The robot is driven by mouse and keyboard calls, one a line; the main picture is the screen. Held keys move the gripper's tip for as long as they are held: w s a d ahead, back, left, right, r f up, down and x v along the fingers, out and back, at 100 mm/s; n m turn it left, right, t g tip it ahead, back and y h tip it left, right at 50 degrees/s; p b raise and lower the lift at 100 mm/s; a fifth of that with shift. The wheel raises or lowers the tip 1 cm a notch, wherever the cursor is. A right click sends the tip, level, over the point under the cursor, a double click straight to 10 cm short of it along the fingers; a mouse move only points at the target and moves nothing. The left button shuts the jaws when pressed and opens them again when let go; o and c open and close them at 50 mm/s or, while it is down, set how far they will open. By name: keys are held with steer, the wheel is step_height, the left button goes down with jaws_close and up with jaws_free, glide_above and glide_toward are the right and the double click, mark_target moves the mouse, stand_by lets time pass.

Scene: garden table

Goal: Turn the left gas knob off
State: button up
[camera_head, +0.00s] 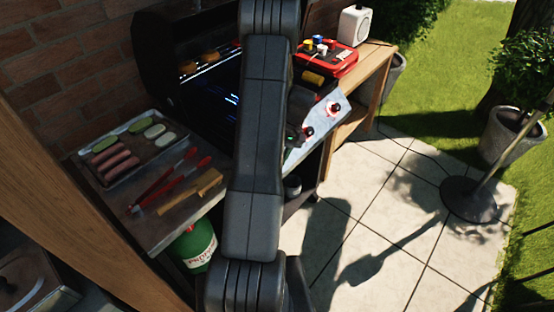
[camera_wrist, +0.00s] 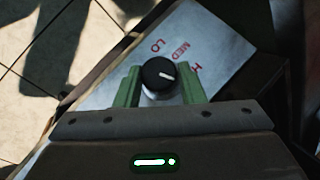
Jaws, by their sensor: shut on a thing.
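A round black knob (camera_wrist: 158,76) with a white pointer line sits on the grill's silver panel (camera_wrist: 215,45) in the wrist view. Red marks LO, MED and a partly seen H stand around it. The pointer line faces right, toward the H side. My gripper (camera_wrist: 160,88) has one green finger on each side of the knob and is shut on it. In the head view my arm covers part of the panel (camera_head: 325,120). Two black knobs (camera_head: 308,131) (camera_head: 333,108) show right of the arm. I cannot tell from this view which knob is held.
A side shelf holds a tray (camera_head: 104,183) of sausages and vegetables, red tongs (camera_head: 165,181) and a wooden tool (camera_head: 190,191). A green gas bottle (camera_head: 195,245) stands below. A red caddy (camera_head: 330,62) and a white box (camera_head: 355,26) are on the right bench.

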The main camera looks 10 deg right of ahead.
steer(key=shift+d+f+m+y+b, duration=0.15)
steer(key=shift+m+y+b, duration=0.2)
steer(key=shift+m+y, duration=0.4)
steer(key=shift+d+r+m+y+b, duration=0.1)
steer(key=shift+m+y+b, duration=0.25)
steer(key=shift+m+y, duration=0.4)
steer(key=o, duration=1)
steer(key=b+v, duration=0.2)
steer(key=v, duration=1.1)
steer(key=shift+w+d+r, duration=0.15)
steer(key=shift+d+r, duration=0.1)
